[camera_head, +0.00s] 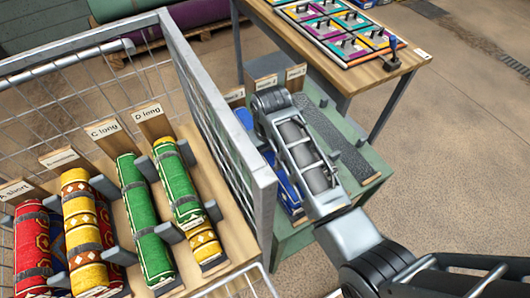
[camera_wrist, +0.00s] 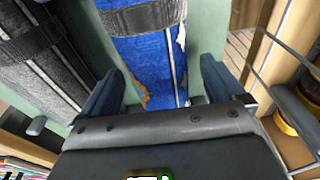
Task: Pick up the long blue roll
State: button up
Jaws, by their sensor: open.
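The long blue roll (camera_wrist: 150,65) lies on the green bench, with a dark strap around it and tan patterned edges. In the wrist view it runs between the two fingers of my gripper (camera_wrist: 160,75), which is open with the roll apart from both fingers as far as I can see. In the head view only blue slivers of the roll (camera_head: 286,188) show beside my arm. My arm covers most of it, and the fingertips are hidden there.
A wooden table (camera_head: 385,80) with colourful trays stands behind. Floor at right is clear.

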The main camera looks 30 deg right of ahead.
jog(key=shift+w+f, duration=0.1)
jog(key=shift+f, duration=0.65)
jog(key=shift+c, duration=0.2)
jog(key=c, duration=1.3)
jog(key=shift+r, duration=0.1)
